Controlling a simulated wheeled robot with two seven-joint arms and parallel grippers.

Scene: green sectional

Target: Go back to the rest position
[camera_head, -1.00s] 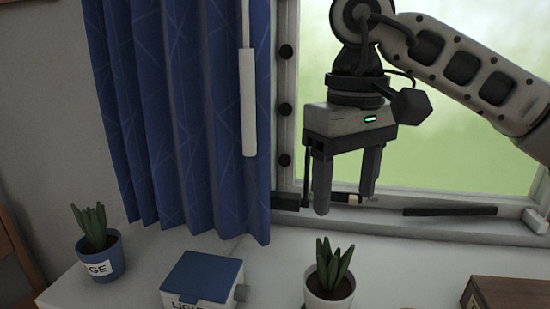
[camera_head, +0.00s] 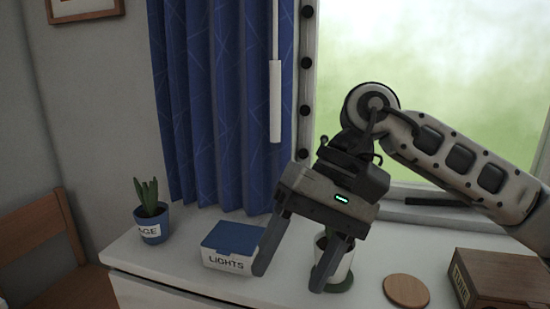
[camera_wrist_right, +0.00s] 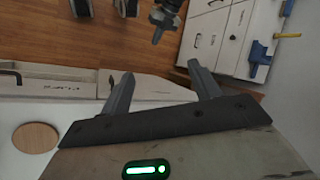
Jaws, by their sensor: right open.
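My right gripper (camera_head: 294,268) is open and empty in the head view, with its fingers pointing down and to the left. It is in front of the white dresser top (camera_head: 190,240) and hides part of a potted plant in a white pot (camera_head: 343,268). In the right wrist view its two fingers (camera_wrist_right: 160,92) are spread with nothing between them. Its arm comes in from the right, in front of the window. My left gripper does not show in the head view.
A blue-lidded box marked LIGHTS (camera_head: 231,248) stands left of the gripper, and a blue potted plant (camera_head: 151,218) further left. A round wooden disc (camera_head: 406,291) and a brown box (camera_head: 492,280) are to the right. A blue curtain (camera_head: 225,110) hangs behind; a wooden chair (camera_head: 45,240) stands at left.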

